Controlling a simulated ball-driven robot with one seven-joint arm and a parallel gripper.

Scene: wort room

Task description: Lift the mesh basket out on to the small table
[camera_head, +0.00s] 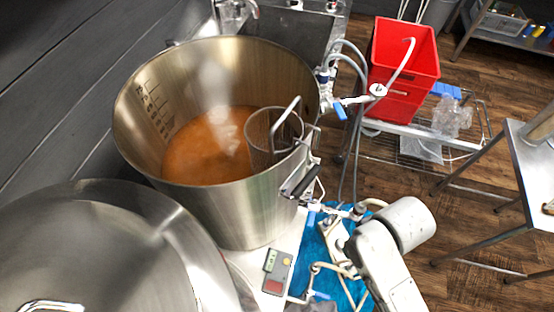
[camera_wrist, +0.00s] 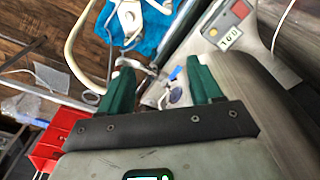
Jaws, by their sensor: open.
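The mesh basket (camera_head: 262,142) hangs inside the large steel pot (camera_head: 235,205), against its right inner wall. Its lower part is hidden in the brown, steaming liquid. A small metal table (camera_head: 530,165) stands at the right edge, partly out of view. My gripper shows in the wrist view with two green fingers (camera_wrist: 161,88) apart and nothing between them. In the head view my white arm is at the lower right, outside the pot; the fingers cannot be made out there.
A steel lid (camera_head: 95,245) fills the lower left. Hoses and a blue-handled valve (camera_head: 340,112) stand right of the pot. A red bin (camera_head: 402,65) stands on a wire rack. A control box (camera_head: 277,270) sits below the pot. Wooden floor is clear between rack and table.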

